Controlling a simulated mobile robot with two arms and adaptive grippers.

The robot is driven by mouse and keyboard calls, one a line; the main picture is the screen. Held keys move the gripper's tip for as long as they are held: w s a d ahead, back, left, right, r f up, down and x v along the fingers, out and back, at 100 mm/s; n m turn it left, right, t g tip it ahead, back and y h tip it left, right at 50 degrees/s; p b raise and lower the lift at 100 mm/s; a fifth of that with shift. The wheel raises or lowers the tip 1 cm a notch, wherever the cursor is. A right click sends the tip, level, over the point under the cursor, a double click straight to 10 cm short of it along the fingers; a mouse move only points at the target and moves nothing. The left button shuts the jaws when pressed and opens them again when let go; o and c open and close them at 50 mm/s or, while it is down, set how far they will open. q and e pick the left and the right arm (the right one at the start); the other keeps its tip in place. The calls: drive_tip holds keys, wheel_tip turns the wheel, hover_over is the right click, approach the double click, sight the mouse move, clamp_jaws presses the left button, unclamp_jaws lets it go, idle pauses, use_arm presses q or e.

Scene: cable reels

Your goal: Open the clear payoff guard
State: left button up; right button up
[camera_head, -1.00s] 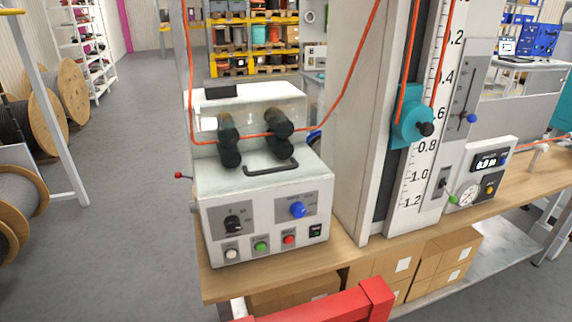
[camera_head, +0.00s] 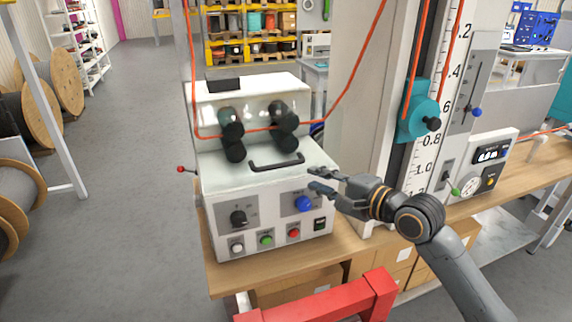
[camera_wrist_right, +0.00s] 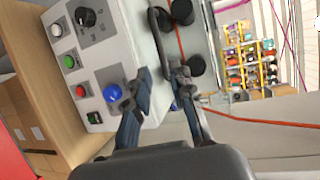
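The clear payoff guard (camera_head: 262,103) is a transparent cover over dark rollers (camera_head: 285,118) on top of the white payoff unit (camera_head: 215,190). Its dark bar handle (camera_head: 277,163) lies along the front edge of the guard, which looks closed. My right gripper (camera_head: 315,179) is open and empty, just right of and in front of the handle, apart from it. In the right wrist view the open fingers (camera_wrist_right: 160,100) point toward the unit's front edge and the handle (camera_wrist_right: 160,45). My left gripper is out of view.
The front panel has a blue knob (camera_head: 303,203), a black knob (camera_head: 238,218) and several buttons. An orange cable (camera_head: 340,95) runs over the rollers and up. A tall scaled column (camera_head: 425,150) stands to the right. A red bar (camera_head: 330,300) is in front.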

sight(280, 166)
drive_tip(key=p+x, duration=0.2)
drive_tip(key=x, duration=1)
drive_tip(key=shift+w+a+p, duration=0.1)
drive_tip(key=shift+w+p, duration=0.05)
drive_tip(key=shift+p, duration=0.2)
drive_tip(key=shift+w+a+f, duration=0.25)
drive_tip(key=shift+w+a, duration=0.15)
drive_tip(key=shift+w, duration=0.1)
drive_tip(key=shift+c, duration=0.2)
clamp_jaws()
